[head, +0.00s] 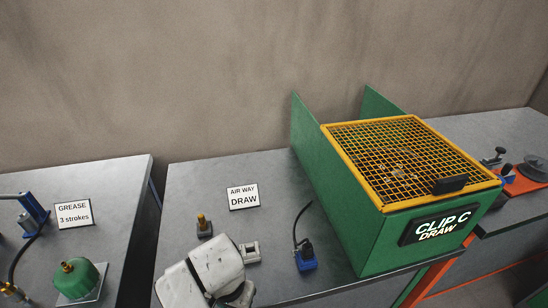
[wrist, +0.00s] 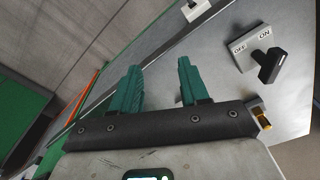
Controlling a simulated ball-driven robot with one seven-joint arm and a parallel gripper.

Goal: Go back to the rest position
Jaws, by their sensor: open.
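My gripper shows in the wrist view (wrist: 160,85), with two teal fingers spread apart and nothing between them. Beyond the fingers lies a grey metal table top (wrist: 160,65), apart from the fingertips as far as I can tell. In the head view, a white, scuffed part of my arm shows at the bottom, in front of the middle table (head: 190,170). The fingers are not visible in the head view.
A green machine (head: 345,215) with a yellow mesh guard (head: 410,155) and a "CLIP C DRAW" display (head: 438,226) stands right of my arm. A blue switch (head: 306,258) sits nearby. An ON/OFF switch plate (wrist: 243,50) with a black lever (wrist: 270,65) is right of my fingers.

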